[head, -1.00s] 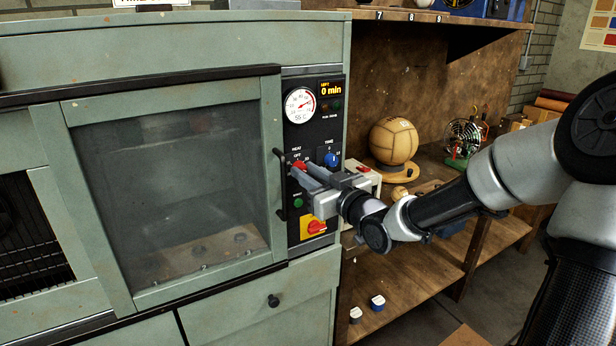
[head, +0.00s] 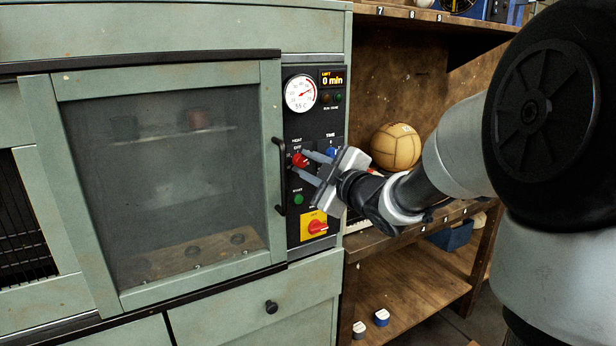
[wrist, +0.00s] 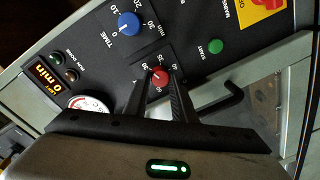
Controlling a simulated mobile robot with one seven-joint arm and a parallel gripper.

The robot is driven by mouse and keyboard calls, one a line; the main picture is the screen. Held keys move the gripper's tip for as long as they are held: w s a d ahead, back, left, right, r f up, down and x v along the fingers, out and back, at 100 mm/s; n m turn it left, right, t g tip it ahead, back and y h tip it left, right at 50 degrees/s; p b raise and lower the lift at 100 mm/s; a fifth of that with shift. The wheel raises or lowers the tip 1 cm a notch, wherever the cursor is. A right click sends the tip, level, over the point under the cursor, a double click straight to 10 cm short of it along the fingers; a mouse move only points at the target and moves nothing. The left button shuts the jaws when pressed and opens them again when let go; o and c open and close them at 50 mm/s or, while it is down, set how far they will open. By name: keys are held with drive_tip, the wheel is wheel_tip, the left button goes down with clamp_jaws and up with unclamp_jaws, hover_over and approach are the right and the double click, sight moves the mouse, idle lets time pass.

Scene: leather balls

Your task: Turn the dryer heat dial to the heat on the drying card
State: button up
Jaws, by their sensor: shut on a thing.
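The dryer's red heat dial (head: 300,160) sits on the black control panel, under the label HEAT. My gripper (head: 302,162) is at the dial, its two fingers on either side of it and shut on it. The wrist view shows the red dial (wrist: 159,78) between the fingertips, with numbers around it; its exact setting is too small to read surely. The round gauge (head: 300,94) above reads 55 C. The display (head: 333,79) shows 0 min. I cannot make out a drying card in these views.
The blue time dial (head: 331,152) is close beside my gripper. The green start button (head: 298,199) and red switch on a yellow plate (head: 317,227) lie below. The dryer door handle (head: 280,176) stands out at left. A leather ball (head: 396,147) sits on the bench at right.

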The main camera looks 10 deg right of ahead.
drive_tip(key=shift+a+n+b, duration=0.1)
drive_tip(key=shift+n+b, duration=0.5)
drive_tip(key=shift+n, duration=0.1)
drive_tip(key=shift+r+n, duration=0.15)
drive_tip(key=shift+n, duration=0.15)
drive_tip(key=o, duration=1.1)
drive_tip(key=shift+c, duration=0.2)
